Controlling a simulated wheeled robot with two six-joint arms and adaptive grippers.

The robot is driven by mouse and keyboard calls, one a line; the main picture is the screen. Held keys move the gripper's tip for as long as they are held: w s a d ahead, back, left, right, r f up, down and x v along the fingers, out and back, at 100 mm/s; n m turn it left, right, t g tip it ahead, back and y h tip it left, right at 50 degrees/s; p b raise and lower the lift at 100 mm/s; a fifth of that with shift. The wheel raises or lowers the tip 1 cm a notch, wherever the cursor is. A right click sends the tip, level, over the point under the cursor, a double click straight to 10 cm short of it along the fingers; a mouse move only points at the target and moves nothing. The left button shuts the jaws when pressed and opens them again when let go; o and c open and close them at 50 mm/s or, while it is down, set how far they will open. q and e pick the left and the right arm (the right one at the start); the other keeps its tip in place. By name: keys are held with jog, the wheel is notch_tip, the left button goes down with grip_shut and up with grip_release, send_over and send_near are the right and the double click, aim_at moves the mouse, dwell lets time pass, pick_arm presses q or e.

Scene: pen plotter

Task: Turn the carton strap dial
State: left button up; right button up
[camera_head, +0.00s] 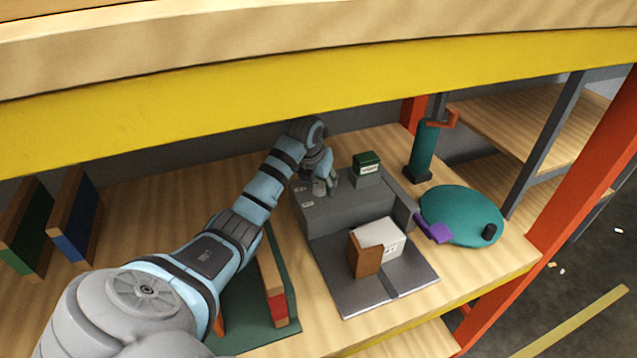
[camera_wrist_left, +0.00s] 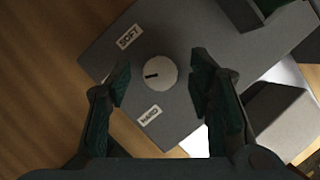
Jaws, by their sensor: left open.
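The strap dial (camera_wrist_left: 160,73) is a round, pale knob with a short black mark pointing left in the left wrist view. It sits on the grey machine (camera_head: 345,213). The mark lies between a SOFT label (camera_wrist_left: 128,37) above and a HARD label (camera_wrist_left: 151,115) below. My left gripper (camera_wrist_left: 160,84) is open, one finger to each side of the dial, with gaps on both sides. In the head view, my left gripper (camera_head: 327,174) is over the machine's top near the dial (camera_head: 319,188). My right gripper is not in view.
A white carton (camera_head: 381,238) and a brown block (camera_head: 366,254) stand on the machine's lower plate. A green box (camera_head: 367,162) sits at the machine's back. A teal disc (camera_head: 460,212) and teal post (camera_head: 424,150) are at right. A yellow shelf beam (camera_head: 230,108) crosses above.

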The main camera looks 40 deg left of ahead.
pick_arm(q)
grip_shut()
jog(key=shift+m, duration=0.3)
jog(key=shift+a+m+h+p, duration=0.1)
jog(key=shift+m+h+p, duration=0.4)
jog(key=shift+m, duration=0.4)
jog(key=m+h, duration=0.1)
jog(key=m, duration=0.1)
jog(key=shift+a+m, duration=0.1)
jog(key=shift+m, duration=0.2)
jog(key=m+h, duration=0.1)
jog(key=m, duration=0.2)
jog(key=shift+w+m+h+b, duration=0.1)
jog(key=shift+m+h+b, duration=0.2)
jog(key=shift+b, duration=0.1)
jog(key=shift+a+m+g+h+b, duration=0.1)
jog(key=shift+m+g+h+b, duration=0.4)
jog(key=shift+m, duration=1.2)
